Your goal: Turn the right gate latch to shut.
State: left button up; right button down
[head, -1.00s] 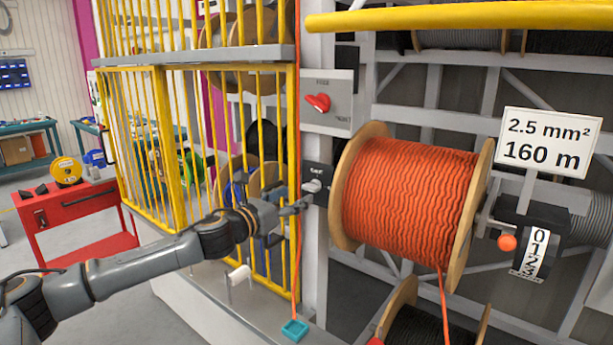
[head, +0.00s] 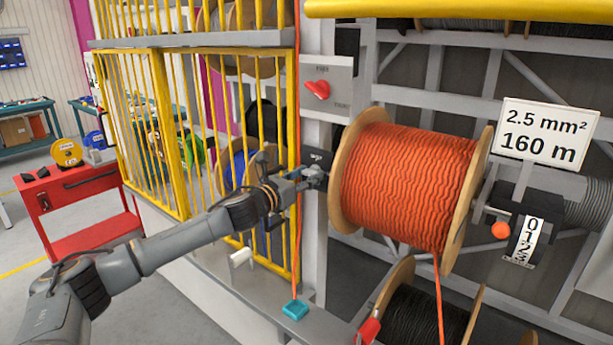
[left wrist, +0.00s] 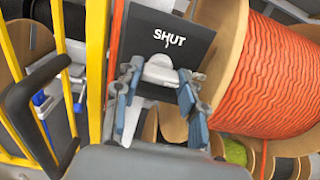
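The gate latch is a dark plate (head: 318,158) on the grey post beside the yellow gate, with a pale grey handle (left wrist: 162,72) below the word SHUT in the left wrist view. The handle lies roughly crosswise there, its right end partly hidden by a finger. My left gripper (head: 309,178) is at the latch in the head view. In the left wrist view its blue-grey fingers (left wrist: 160,90) are spread, one on each side of the handle's middle, with a gap between them. I cannot tell whether either finger touches the handle. My right gripper is not in view.
The yellow barred gate (head: 165,135) stands left of the post. A large orange cable reel (head: 410,185) sits close to the right of the latch. A red switch (head: 317,90) is above. An orange cable runs down the post to a teal block (head: 295,310).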

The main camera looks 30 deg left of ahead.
pick_arm(q)
jog(key=shift+r+n, duration=0.1)
jog(key=shift+n, duration=0.3)
jog(key=shift+c, duration=0.2)
jog(key=shift+n+p, duration=0.7)
jog(key=shift+n, duration=0.3)
jog(key=n+p, duration=0.2)
jog(key=n, duration=0.3)
jog(key=n+p, duration=0.1)
jog(key=n, duration=0.4)
jog(key=shift+n, duration=0.4)
jog(key=shift+n+p, duration=0.8)
jog(key=shift+n, duration=1.5)
jog(key=o, duration=1.2)
jog(key=shift+a, duration=0.1)
jog(key=shift+c, duration=0.2)
